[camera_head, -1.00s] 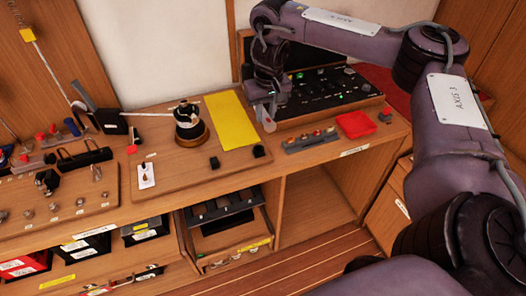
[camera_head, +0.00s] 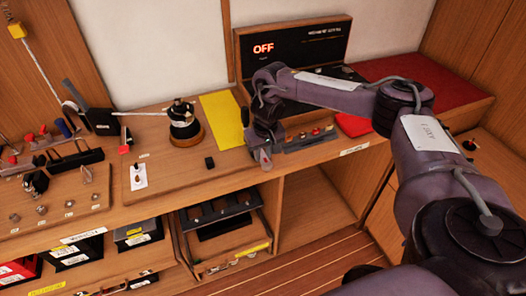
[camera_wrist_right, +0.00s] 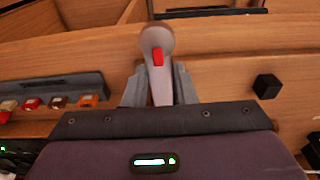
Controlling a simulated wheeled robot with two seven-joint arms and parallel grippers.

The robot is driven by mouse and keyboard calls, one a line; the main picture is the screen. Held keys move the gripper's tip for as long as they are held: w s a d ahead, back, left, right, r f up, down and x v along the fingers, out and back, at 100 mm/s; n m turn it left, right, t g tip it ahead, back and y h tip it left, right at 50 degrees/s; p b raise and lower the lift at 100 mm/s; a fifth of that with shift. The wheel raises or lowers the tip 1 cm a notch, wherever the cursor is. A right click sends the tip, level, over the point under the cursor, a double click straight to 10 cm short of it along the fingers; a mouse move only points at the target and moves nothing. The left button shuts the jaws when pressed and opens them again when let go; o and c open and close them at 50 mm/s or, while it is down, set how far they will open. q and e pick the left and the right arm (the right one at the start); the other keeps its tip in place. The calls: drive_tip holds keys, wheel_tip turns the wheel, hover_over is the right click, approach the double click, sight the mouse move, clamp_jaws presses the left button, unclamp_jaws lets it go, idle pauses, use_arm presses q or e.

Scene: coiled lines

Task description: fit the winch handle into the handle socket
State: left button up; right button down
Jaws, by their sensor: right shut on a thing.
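My right gripper (camera_head: 262,145) is over the front part of the bench, right of the yellow sheet. In the right wrist view its fingers (camera_wrist_right: 159,86) are shut on a pale grey piece with a rounded end and a red mark (camera_wrist_right: 158,57), which looks like the winch handle. Its rounded tip (camera_head: 266,158) shows below the gripper in the head view; the rest is hidden. The winch (camera_head: 183,125), a dark and silver drum on a round wooden base, stands left of the yellow sheet, apart from the handle. I cannot make out the handle socket clearly. My left gripper is not in view.
A small black block (camera_head: 210,162) and a white plate (camera_head: 138,176) lie to the left. An OFF display (camera_head: 264,48) stands behind.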

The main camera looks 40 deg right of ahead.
drive_tip(key=shift+f, duration=0.1)
drive_tip(key=c, duration=1.2)
unclamp_jaws()
drive_tip(key=shift+f, duration=0.1)
drive_tip(key=r, duration=0.6)
drive_tip(key=shift+s+a+r, duration=0.15)
drive_tip(key=shift+s+r, duration=0.2)
drive_tip(key=shift+r, duration=0.05)
drive_tip(key=r, duration=0.2)
drive_tip(key=r+p, duration=0.1)
drive_tip(key=s+r+p, duration=0.1)
drive_tip(key=r, duration=0.1)
drive_tip(key=shift+a+r, duration=0.1)
drive_tip(key=shift+r, duration=0.2)
